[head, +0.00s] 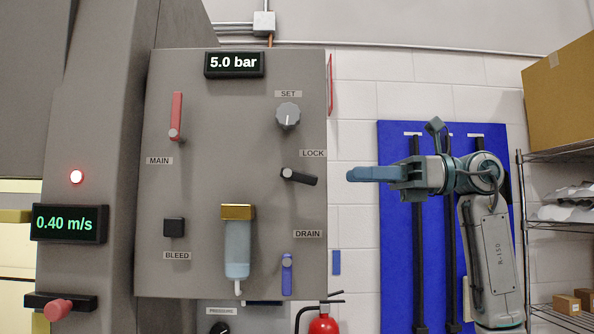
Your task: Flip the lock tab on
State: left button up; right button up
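The lock tab (300,177) is a short black lever under the LOCK label (313,153) on the grey panel. Its round pivot is at its left end, and the lever points right and slightly down. My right gripper (352,174) reaches in from the right, level with the tab, with its blue fingers pointing left. In the picture, a gap lies between the fingertips and the tab's end. The fingers overlap edge-on, so their opening cannot be seen. Nothing shows held at the tips. My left gripper is not in view.
The panel also bears a red MAIN lever (176,117), a grey SET knob (288,115), a black BLEED button (174,227), a filter bowl (237,250) and a blue DRAIN lever (287,274). A wire shelf (560,225) stands right. A fire extinguisher (323,325) is below.

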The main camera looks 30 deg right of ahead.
aim_at(306, 177)
jog(key=p+x, duration=0.3)
jog(key=x, duration=0.5)
jog(key=shift+w+a+p, duration=0.1)
jog(key=shift+w+p, duration=0.2)
jog(key=shift+p, duration=0.05)
jog(key=shift+w+a, duration=0.2)
jog(key=shift+a, duration=0.15)
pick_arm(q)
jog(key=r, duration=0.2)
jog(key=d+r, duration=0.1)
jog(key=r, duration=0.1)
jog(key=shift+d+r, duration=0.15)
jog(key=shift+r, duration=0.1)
pick_arm(e)
jog(key=shift+w+a+f, duration=0.1)
jog(key=shift+w+f, duration=0.1)
jog(key=shift+w, duration=0.05)
jog(key=shift+c, duration=0.2)
pick_arm(q)
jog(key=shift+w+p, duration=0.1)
jog(key=shift+p, duration=0.2)
pick_arm(e)
grip_shut()
